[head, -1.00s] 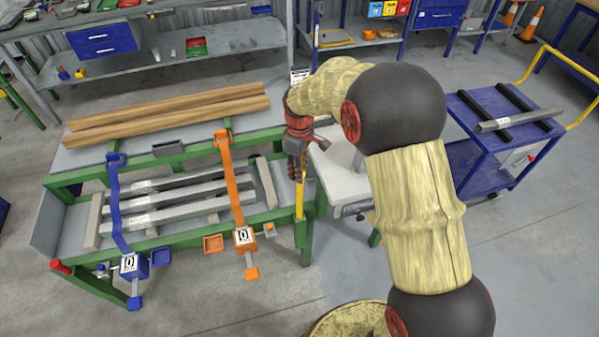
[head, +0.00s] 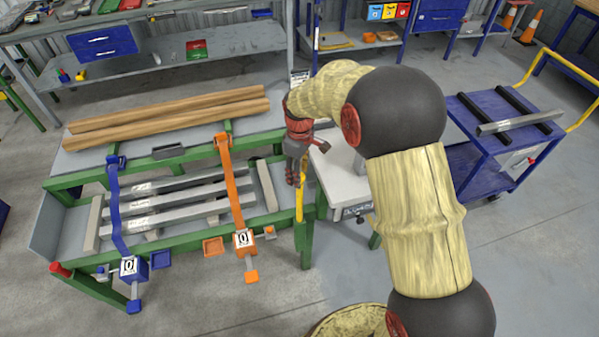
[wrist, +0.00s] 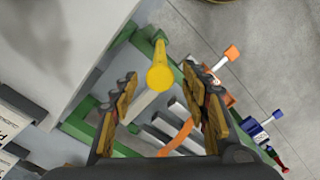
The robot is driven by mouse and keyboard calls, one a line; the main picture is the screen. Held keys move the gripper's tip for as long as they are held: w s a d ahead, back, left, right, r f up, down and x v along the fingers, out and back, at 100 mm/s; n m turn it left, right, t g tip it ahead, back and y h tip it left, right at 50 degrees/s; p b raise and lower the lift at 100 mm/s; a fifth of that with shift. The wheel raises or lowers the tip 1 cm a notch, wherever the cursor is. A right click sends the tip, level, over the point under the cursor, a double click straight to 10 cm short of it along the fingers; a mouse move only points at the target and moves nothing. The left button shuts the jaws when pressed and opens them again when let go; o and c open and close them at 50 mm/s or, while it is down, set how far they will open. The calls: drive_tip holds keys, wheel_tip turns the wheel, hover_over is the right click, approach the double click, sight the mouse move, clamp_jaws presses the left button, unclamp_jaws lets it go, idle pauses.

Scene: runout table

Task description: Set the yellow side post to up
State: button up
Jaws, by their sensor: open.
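The yellow side post (head: 299,205) stands at the right end of the green-framed runout table and looks roughly upright in the head view. In the wrist view its round yellow top (wrist: 160,78) faces the camera, with the shaft running back to the green frame. My gripper (head: 297,176) is right at the top of the post. In the wrist view my gripper (wrist: 159,75) is open, with one finger on each side of the post's top and visible gaps on both sides. The fingers hide part of the post's upper end in the head view.
An orange strap arm (head: 232,185) and a blue strap arm (head: 115,205) cross the grey bars (head: 180,198) on the table. A white-topped stand (head: 340,172) is close to the right of my gripper. Wooden beams (head: 165,115) lie behind. A blue cart (head: 500,140) stands farther right.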

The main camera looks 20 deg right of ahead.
wheel_tip(320, 180, up, 12)
idle(0.5)
idle(0.4)
drive_tip(key=s+r+m+t, duration=0.2)
drive_tip(key=s+r+m, duration=0.2)
drive_tip(key=s, duration=1)
drive_tip(key=s+d+r+m+t, duration=0.1)
drive_tip(key=s+r+m+t, duration=0.2)
drive_tip(key=s, duration=1.2)
wheel_tip(320, 180, up, 4)
drive_tip(key=shift+s+m+t, duration=0.15)
drive_tip(key=shift+m+t, duration=0.15)
drive_tip(key=shift+m, duration=0.7)
